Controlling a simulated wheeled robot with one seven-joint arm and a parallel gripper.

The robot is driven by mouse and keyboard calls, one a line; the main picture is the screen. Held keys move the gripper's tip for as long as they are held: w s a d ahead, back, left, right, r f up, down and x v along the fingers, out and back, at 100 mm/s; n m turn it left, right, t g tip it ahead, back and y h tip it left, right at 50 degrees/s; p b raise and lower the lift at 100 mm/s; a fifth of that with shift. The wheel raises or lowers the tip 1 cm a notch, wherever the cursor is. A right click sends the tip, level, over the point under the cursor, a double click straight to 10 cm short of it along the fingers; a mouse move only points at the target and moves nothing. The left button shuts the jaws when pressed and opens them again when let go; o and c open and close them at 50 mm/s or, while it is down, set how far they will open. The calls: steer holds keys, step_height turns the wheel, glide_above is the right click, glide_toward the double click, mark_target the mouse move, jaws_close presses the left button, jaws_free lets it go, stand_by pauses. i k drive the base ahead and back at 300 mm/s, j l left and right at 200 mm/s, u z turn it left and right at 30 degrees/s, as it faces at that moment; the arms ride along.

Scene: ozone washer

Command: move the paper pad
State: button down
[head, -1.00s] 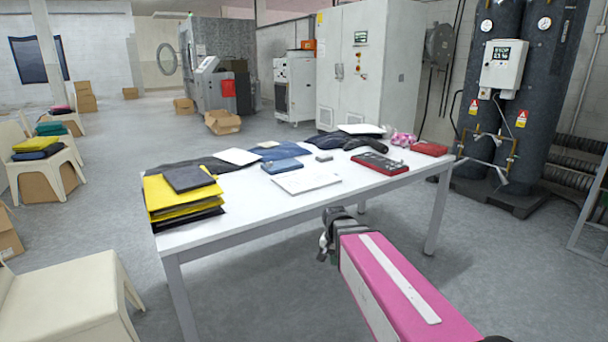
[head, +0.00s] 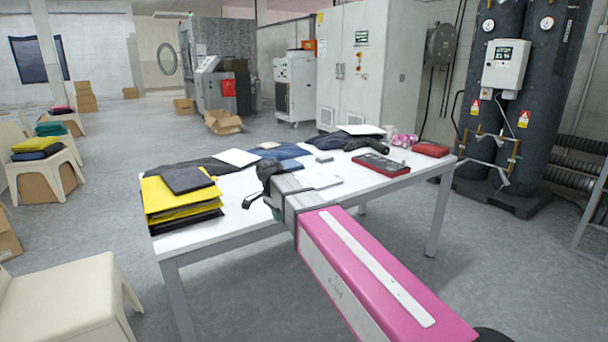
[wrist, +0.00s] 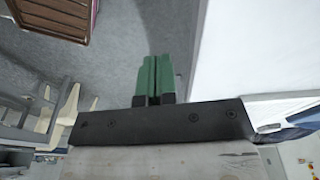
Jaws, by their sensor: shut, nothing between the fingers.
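A white paper pad (head: 322,180) lies flat on the white table (head: 240,222). My arm and gripper hide its near left part in the head view. My gripper (head: 262,184) is over the table's near side, just left of the pad, and seems to be above the tabletop. In the wrist view its green fingers (wrist: 154,76) are together with nothing between them. The pad cannot be made out in the wrist view; the white table edge (wrist: 235,60) is right of the fingers there.
Yellow and dark folded cloths (head: 178,205) stand at the table's left end. Another white sheet (head: 237,157), dark clothing (head: 345,141), a red-and-black case (head: 381,164) and a red item (head: 431,150) lie on the table. A cream chair (head: 65,295) stands front left.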

mark_target(317, 177)
steer(key=i, duration=0.95)
